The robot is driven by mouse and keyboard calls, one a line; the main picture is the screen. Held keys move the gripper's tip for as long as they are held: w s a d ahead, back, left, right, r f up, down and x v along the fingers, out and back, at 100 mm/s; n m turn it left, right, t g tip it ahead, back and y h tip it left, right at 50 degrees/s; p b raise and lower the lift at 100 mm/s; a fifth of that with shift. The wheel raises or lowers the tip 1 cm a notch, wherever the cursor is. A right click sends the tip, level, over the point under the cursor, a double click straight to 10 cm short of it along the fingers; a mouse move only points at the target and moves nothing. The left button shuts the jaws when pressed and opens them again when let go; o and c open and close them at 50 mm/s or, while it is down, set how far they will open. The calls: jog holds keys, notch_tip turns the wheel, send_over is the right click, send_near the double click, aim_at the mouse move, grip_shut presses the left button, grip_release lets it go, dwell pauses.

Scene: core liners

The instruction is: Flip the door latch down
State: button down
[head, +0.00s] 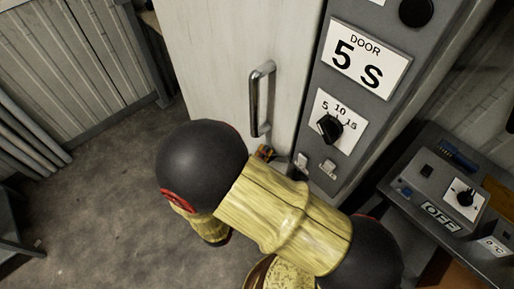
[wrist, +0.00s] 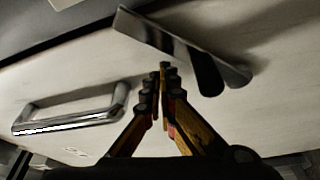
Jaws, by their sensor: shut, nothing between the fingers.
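The door latch (wrist: 185,45) is a shiny metal piece with a dark-edged flap, at the upper middle of the wrist view. A small metal part at the door's edge (head: 301,161) in the head view may be the same latch. My gripper (wrist: 163,70) is shut and empty, its fingertips just left of and below the latch flap in the wrist picture. I cannot tell whether they touch it. In the head view my arm hides most of the gripper. The pale door (head: 225,60) has a metal handle (head: 261,100), which also shows at left in the wrist view (wrist: 70,108).
A grey panel (head: 318,110) right of the door carries a "DOOR 5 S" label (head: 366,60) and a black dial (head: 331,127). A control box (head: 430,185) stands at the lower right. Bare floor (head: 110,190) lies left of my arm.

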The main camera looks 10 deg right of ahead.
jog(key=s+d+f+m+b, duration=0.1)
jog(key=s+d+f+b, duration=0.2)
jog(key=s+f+b, duration=0.2)
jog(key=shift+d+f+m+h+b, duration=0.25)
jog(key=shift+f+b, duration=0.6)
jog(key=shift+b, duration=0.45)
